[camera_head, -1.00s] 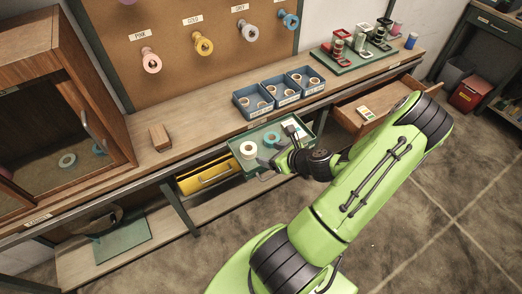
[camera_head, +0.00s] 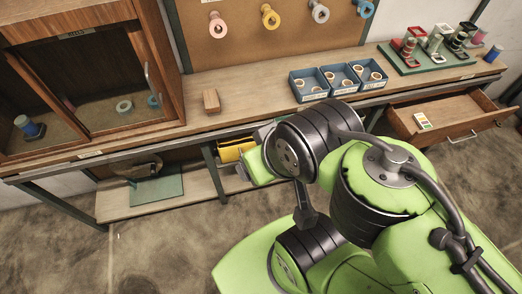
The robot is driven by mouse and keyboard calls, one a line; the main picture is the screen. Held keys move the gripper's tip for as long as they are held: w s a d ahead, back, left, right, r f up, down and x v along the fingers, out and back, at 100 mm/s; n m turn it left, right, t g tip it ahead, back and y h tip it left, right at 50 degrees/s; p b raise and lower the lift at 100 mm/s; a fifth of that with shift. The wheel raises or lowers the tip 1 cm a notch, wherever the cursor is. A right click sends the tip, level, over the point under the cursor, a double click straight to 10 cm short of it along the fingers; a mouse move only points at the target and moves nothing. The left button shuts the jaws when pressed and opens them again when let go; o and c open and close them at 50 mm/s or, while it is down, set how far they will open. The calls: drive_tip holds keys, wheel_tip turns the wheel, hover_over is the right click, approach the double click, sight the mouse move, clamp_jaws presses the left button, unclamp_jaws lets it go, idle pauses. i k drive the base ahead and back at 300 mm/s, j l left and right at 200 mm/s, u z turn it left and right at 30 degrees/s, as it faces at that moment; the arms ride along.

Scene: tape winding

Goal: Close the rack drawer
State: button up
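I cannot tell for sure which drawer is the rack drawer. A yellow drawer or bin (camera_head: 231,149) hangs under the bench, mostly hidden behind my arm. The green tray with tape rolls that stuck out above it one second ago is now almost wholly hidden by my arm. A wooden drawer (camera_head: 478,127) at the right stands pulled out, with a small card (camera_head: 423,121) inside and a metal handle at its front. My arm fills the lower middle. My gripper cannot be made out; the arm links hide that area.
The wooden bench (camera_head: 250,107) bears a glass-doored cabinet (camera_head: 85,80), a wooden block (camera_head: 211,101), blue bins (camera_head: 312,86) with tape rolls and a green rack of spools (camera_head: 432,62). Tape rolls hang on the pegboard (camera_head: 240,55). The floor at lower left is clear.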

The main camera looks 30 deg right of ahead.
sight(455, 113)
drive_tip(key=z, duration=2.85)
drive_tip(key=i+u, duration=0.4)
drive_tip(key=i+l+u, duration=0.2)
drive_tip(key=u, duration=0.15)
drive_tip(key=i+l+u, duration=0.6)
drive_tip(key=u, duration=0.2)
